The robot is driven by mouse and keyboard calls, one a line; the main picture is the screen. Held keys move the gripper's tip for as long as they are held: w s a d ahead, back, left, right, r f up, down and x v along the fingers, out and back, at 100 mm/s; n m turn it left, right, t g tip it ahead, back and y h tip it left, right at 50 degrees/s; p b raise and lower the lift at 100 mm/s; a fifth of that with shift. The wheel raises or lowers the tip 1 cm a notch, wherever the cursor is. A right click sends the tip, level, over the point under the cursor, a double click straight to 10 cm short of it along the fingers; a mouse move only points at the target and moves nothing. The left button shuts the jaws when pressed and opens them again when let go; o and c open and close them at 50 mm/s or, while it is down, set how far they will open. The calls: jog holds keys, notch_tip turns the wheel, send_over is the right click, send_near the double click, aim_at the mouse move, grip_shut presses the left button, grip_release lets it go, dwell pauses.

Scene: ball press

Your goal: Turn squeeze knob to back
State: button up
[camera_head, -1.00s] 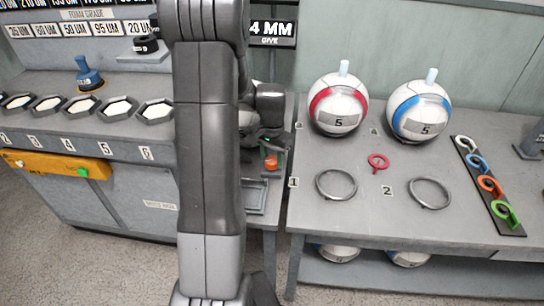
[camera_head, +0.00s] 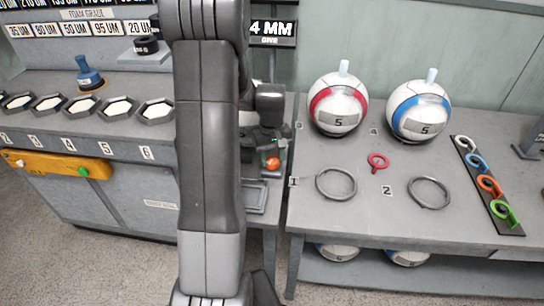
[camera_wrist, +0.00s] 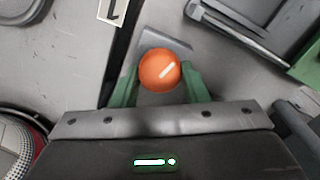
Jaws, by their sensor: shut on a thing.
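The squeeze knob (camera_wrist: 160,69) is a round orange cap with a white mark. In the wrist view the mark slants from lower left to upper right. My gripper (camera_wrist: 159,84) has its green fingers on the left and right sides of the knob and is shut on it. In the head view the small orange knob (camera_head: 272,164) shows just right of my arm, low on the press, with my gripper over it. Much of the press is hidden behind my arm.
Two balls, red-banded (camera_head: 338,105) and blue-banded (camera_head: 418,112), stand on the right table. Two grey rings (camera_head: 336,184), a red ring tool (camera_head: 377,162) and a rack of coloured hooks (camera_head: 489,185) lie there too. Hexagonal trays (camera_head: 85,107) line the left bench.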

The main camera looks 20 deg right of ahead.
aim_at(272, 159)
jog(key=shift+n, duration=1.6)
jog(key=o, duration=1)
jog(key=shift+c, duration=0.2)
jog(key=shift+r, duration=0.1)
notch_tip(272, 159, up, 14)
jog(key=p, duration=0.1)
jog(key=shift+f, duration=0.2)
notch_tip(272, 159, down, 14)
jog(key=shift+r+b, duration=0.1)
jog(key=shift+b, duration=0.35)
jog(key=shift+r, duration=0.15)
